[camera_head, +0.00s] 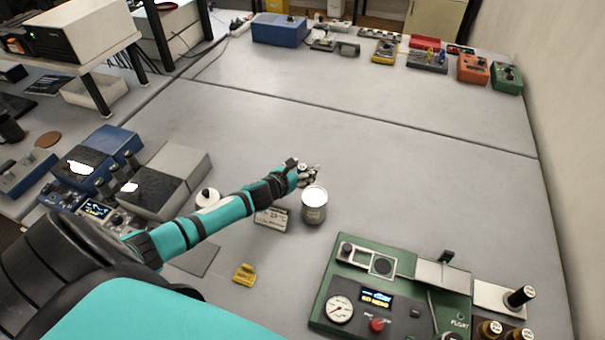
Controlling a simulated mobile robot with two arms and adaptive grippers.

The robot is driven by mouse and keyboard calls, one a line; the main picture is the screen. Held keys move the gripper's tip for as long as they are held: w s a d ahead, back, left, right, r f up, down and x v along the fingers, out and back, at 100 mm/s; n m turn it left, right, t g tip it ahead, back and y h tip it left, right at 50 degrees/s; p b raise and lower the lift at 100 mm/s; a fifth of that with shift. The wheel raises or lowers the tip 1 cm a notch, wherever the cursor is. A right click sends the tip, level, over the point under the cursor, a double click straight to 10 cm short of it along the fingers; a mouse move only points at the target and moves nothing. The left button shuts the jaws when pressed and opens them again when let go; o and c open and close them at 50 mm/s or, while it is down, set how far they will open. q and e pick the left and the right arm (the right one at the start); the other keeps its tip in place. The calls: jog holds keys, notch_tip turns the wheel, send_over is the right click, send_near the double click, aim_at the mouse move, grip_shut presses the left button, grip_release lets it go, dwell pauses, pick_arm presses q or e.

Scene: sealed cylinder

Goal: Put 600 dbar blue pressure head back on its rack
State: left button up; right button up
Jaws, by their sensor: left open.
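My left gripper (308,174) is open at mid-table, just behind a silver cylinder (314,210) with a white top. It seems empty, and I cannot tell whether it touches the cylinder. The picture's bottom edge cuts this group off. I cannot make out a blue head or a 600 dbar marking. My right gripper is not in view.
A small labelled plate (272,218) lies left of the cylinder, and a yellow block (244,273) sits nearer. Several boxes line the back. The table's middle right is clear.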

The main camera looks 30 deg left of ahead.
pick_arm(q)
grip_shut()
dwell(0.4)
jog(key=shift+r, duration=0.1)
